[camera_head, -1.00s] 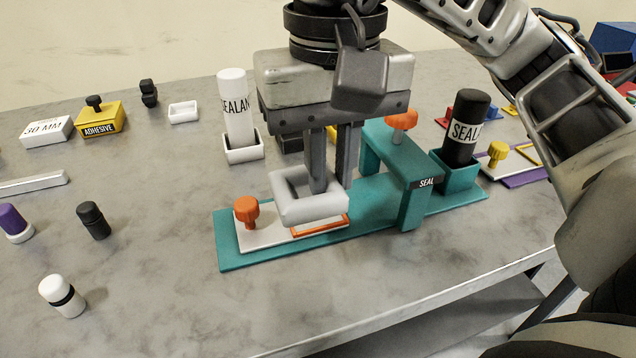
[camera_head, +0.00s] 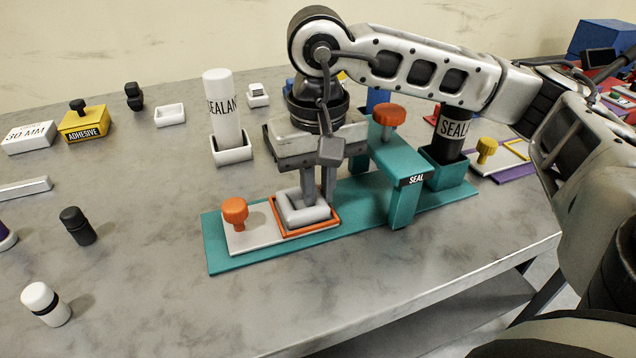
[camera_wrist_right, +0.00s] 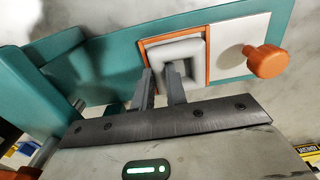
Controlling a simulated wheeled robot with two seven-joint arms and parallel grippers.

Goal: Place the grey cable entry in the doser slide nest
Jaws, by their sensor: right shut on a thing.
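The grey cable entry (camera_head: 303,211) is a light grey square frame with an open middle. In the head view it sits within the orange-rimmed nest (camera_head: 284,231) on the white slide plate (camera_head: 250,234) of the teal doser. My right gripper (camera_head: 318,198) is above it, pointing down, shut on one wall of the cable entry. The right wrist view shows the cable entry (camera_wrist_right: 177,54) inside the orange rim (camera_wrist_right: 207,63), with the fingers (camera_wrist_right: 160,80) at its near wall. I cannot tell if it rests fully on the nest floor. My left gripper is not in view.
An orange knob (camera_head: 235,211) stands on the slide plate, left of the nest. A white sealant bottle (camera_head: 223,110) stands behind. Bare table lies in front.

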